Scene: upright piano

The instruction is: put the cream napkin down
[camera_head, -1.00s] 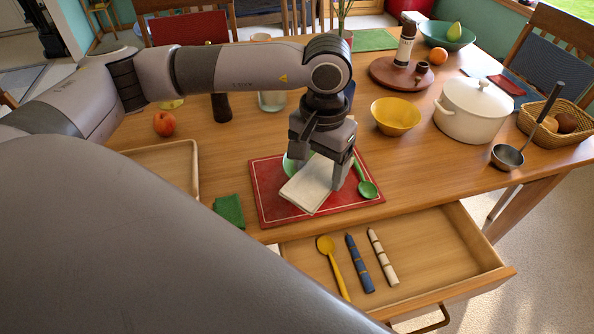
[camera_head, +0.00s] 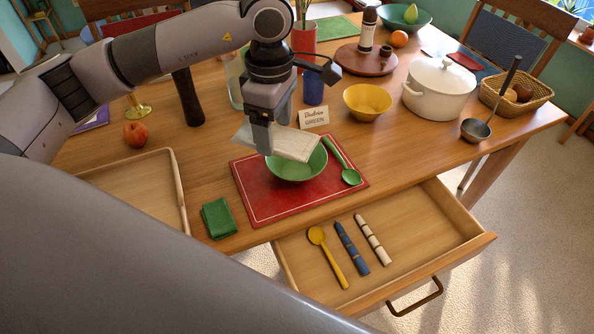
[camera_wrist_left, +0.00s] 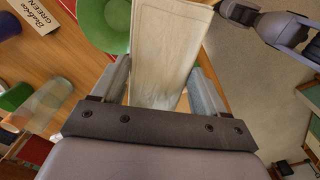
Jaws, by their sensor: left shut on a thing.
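The cream napkin (camera_head: 290,143) is a flat folded cloth, held above the back left part of the green bowl (camera_head: 298,168). My left gripper (camera_head: 268,138) is shut on the napkin, pointing down. In the left wrist view the napkin (camera_wrist_left: 168,50) runs out between the two fingers (camera_wrist_left: 160,95), and the green bowl (camera_wrist_left: 105,25) shows beside it. A folded green napkin (camera_head: 218,219) lies left of the placemat. My right gripper is not seen.
An open drawer (camera_head: 440,237) below the table edge holds a yellow spoon (camera_head: 326,255) and two rolled napkins. A wooden tray (camera_head: 178,190), name card (camera_head: 314,116), blue cup (camera_head: 314,88) and yellow bowl (camera_head: 367,102) surround the placemat. Bare table lies right of it.

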